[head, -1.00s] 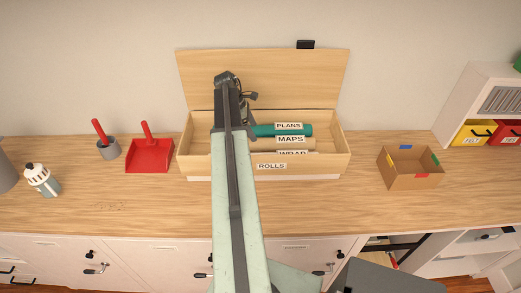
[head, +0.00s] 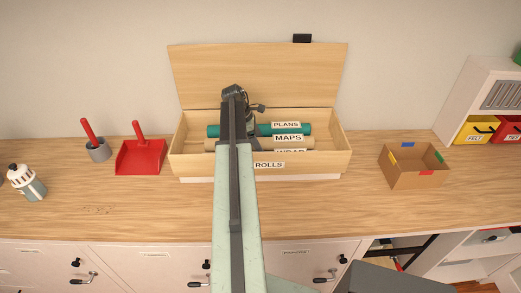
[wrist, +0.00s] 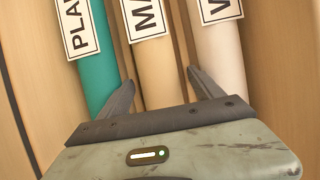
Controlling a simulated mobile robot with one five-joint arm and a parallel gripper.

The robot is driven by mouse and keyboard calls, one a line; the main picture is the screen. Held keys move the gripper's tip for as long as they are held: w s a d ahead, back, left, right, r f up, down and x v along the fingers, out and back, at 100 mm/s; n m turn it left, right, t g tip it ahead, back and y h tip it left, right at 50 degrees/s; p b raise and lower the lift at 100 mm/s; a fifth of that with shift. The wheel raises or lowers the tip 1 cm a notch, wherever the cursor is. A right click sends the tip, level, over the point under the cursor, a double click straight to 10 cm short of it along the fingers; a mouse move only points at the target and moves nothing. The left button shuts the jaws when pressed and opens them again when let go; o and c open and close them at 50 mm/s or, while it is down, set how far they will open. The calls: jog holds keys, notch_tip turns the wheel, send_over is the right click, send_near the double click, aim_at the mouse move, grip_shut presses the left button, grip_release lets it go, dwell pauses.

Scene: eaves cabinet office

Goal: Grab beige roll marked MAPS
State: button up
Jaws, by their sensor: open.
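The beige roll marked MAPS (head: 288,138) lies in the open wooden box marked ROLLS (head: 200,165), between the teal PLANS roll (head: 291,129) and the pale WRAP roll, which is mostly hidden behind the box's front wall. In the wrist view, my gripper (wrist: 161,77) is open, with the MAPS roll (wrist: 160,75) between its two fingers. The left finger is by the teal roll (wrist: 98,75) and the right by the WRAP roll (wrist: 218,60). I cannot tell whether the fingers touch any roll. In the head view my arm hides part of the rolls.
The box's raised lid (head: 255,75) stands behind the rolls. A cardboard box (head: 414,167) with coloured tabs stands right. The counter front is mostly clear.

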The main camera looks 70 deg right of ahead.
grip_shut()
notch_tip(320, 180, up, 10)
jog(key=p, duration=1)
jog(key=shift+r, duration=0.15)
